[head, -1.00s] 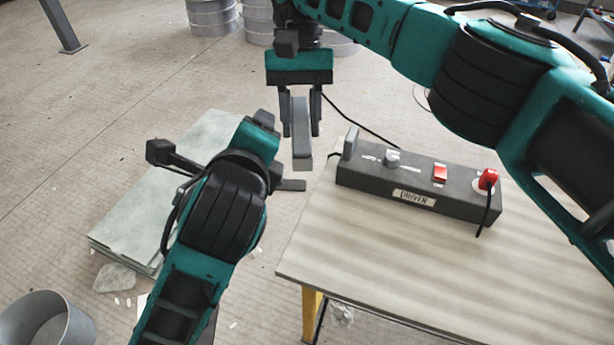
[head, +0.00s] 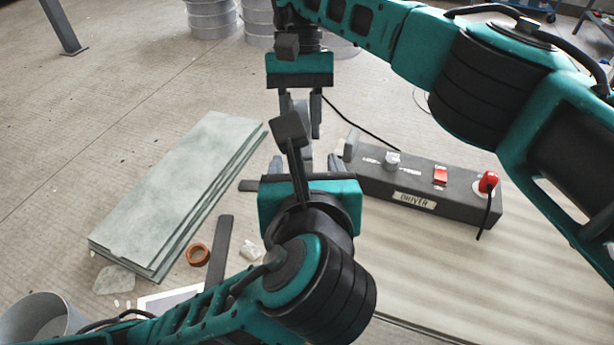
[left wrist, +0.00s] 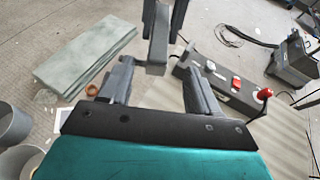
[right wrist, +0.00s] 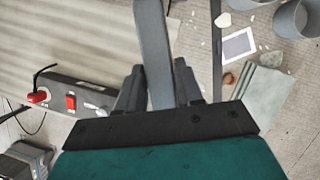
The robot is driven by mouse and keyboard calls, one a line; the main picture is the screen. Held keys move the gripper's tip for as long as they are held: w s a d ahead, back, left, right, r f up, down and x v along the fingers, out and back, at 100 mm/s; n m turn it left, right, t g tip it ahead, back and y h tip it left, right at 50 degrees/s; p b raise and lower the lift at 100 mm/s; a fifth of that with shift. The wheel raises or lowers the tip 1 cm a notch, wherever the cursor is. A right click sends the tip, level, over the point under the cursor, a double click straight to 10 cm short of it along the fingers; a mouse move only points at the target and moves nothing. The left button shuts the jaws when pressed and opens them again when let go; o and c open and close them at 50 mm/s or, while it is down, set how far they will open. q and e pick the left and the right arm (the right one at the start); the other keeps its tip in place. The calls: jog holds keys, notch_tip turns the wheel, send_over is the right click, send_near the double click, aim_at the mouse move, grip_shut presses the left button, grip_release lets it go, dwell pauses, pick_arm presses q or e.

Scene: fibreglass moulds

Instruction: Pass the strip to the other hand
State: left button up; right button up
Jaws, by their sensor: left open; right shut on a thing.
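The strip is a flat grey bar (head: 302,118) that hangs from my right gripper (head: 301,105) at the top middle of the head view. My right gripper is shut on it; in the right wrist view the strip (right wrist: 155,45) sticks out well past the fingers. My left gripper (head: 306,163) is open and empty below it in the head view, its wrist hiding part of the view. In the left wrist view the strip's free end (left wrist: 157,55) lines up with the gap between my left fingertips (left wrist: 157,66). No touch shows.
A worktable (head: 470,270) carries a dark control box (head: 420,187) with a red switch and a red plug, close right of my left gripper. Stacked pale slabs (head: 170,190) lie on the floor to the left. A grey bucket (head: 40,318) stands at the lower left.

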aim_at(304, 153)
pick_arm(q)
jog(key=x, duration=0.8)
jog(key=c, duration=1)
jog(key=shift+c, duration=0.5)
pick_arm(e)
jog(key=o, duration=1.2)
